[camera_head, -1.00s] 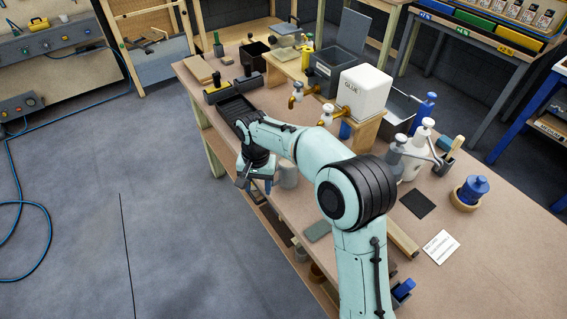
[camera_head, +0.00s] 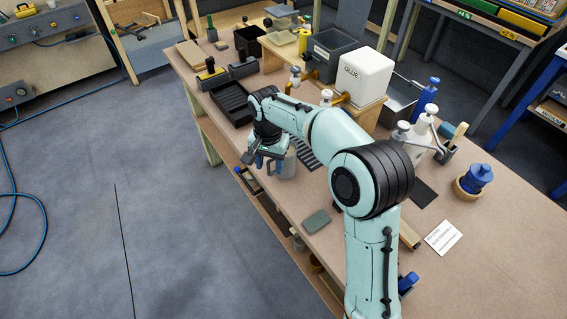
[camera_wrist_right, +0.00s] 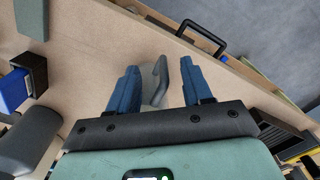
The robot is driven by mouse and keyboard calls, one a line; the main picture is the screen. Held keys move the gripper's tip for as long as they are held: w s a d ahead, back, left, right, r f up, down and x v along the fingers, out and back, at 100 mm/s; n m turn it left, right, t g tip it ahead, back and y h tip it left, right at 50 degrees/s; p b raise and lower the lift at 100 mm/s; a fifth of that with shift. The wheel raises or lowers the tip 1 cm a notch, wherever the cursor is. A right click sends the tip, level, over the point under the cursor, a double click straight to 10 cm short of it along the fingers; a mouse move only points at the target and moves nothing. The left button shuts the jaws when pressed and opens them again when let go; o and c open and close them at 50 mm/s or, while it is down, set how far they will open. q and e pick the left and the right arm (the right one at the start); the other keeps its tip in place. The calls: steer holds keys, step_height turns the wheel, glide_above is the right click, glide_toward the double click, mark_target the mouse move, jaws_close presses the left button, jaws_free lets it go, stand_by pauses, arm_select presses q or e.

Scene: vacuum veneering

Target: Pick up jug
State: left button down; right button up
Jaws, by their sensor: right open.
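The jug (camera_head: 287,166) is a grey vessel near the front edge of the bench in the head view, partly hidden behind my right gripper (camera_head: 264,163). In the right wrist view, a grey curved part that looks like the jug's handle (camera_wrist_right: 158,80) stands between the two blue fingers of my right gripper (camera_wrist_right: 160,88). The fingers are apart, with a gap visible to the right finger; whether the left finger touches the grey part is unclear. The jug's body is mostly hidden in the wrist view. My left gripper is out of view.
A black tray (camera_head: 232,103) lies left of the jug. A grey-green pad (camera_head: 316,221) and a white card (camera_head: 443,238) lie on the bench. A white glue container (camera_head: 362,77) stands behind my arm, with pump bottles (camera_head: 424,137) to the right. The bench edge is close.

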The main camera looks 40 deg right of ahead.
mark_target(270, 174)
step_height(270, 174, down, 4)
steer(key=shift+r, duration=0.1)
steer(key=c, duration=0.9)
jaws_close()
steer(key=shift+r, duration=0.15)
